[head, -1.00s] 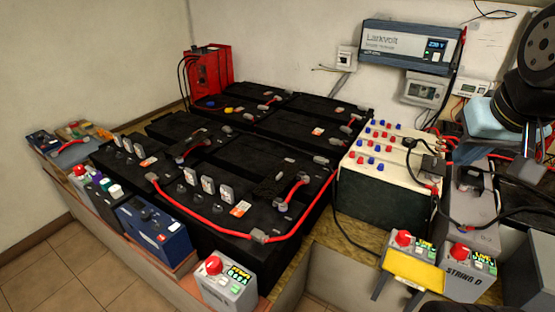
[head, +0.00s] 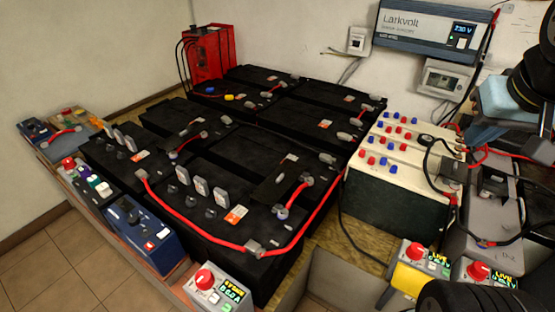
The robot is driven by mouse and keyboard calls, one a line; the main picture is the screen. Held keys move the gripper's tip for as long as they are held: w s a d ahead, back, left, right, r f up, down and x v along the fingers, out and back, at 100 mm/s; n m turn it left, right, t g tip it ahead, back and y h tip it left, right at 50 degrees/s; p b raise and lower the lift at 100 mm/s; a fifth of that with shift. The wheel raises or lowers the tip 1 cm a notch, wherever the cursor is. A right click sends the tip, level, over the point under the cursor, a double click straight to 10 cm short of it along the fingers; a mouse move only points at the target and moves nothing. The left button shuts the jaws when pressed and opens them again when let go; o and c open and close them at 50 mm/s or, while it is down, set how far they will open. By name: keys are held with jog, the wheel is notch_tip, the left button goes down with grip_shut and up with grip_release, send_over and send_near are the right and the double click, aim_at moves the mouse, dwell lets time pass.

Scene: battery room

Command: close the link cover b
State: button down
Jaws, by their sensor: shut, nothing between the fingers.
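Black batteries (head: 240,155) stand in rows on a wooden bench. A dark flat flap (head: 275,182) lies slightly tilted on the near battery, by a red cable lug. Several small pale upright plates (head: 201,188) stand in a row on the same battery, and similar plates (head: 124,138) stand on the battery to its left. No lettering that I can read marks any of these as link cover b, so I cannot tell which it is or how far it is open. Dark parts of my arm show at the right edge. My gripper's fingertips are not in view.
A red cable (head: 200,236) loops over the near battery. A control box with a red knob (head: 203,278) stands at the front. A cream-topped battery (head: 395,150) with red and blue caps is right of centre. A Larkvolt unit (head: 432,27) hangs on the wall.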

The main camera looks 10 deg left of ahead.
jog(key=w+a+n+g, duration=0.25)
jog(key=w+a, duration=0.35)
jog(key=w, duration=0.3)
jog(key=w+a+n+g, duration=0.1)
jog(key=w+a+n, duration=0.2)
jog(key=w+a, duration=0.55)
jog(key=w+a+f+n+g+h, duration=0.15)
jog(key=w+a+f+n, duration=0.25)
jog(key=w+a+f, duration=0.55)
jog(key=w+a+f+n+g+h, duration=0.1)
jog(key=a+f+n, duration=0.1)
jog(key=a+f, duration=0.8)
jog(key=w+a+f+n+g+h, duration=0.1)
jog(key=a+f+n+h, duration=0.1)
jog(key=a+f, duration=0.75)
send_near(273, 177)
jog(key=shift+y, duration=0.25)
jog(key=x, duration=0.5)
jog(key=shift+w+d+f, duration=0.1)
jog(key=shift+d+f, duration=0.1)
jog(key=shift+d, duration=0.15)
jog(key=shift+s+d, duration=0.3)
jog(key=shift+d, duration=0.4)
jog(key=shift+s, duration=0.1)
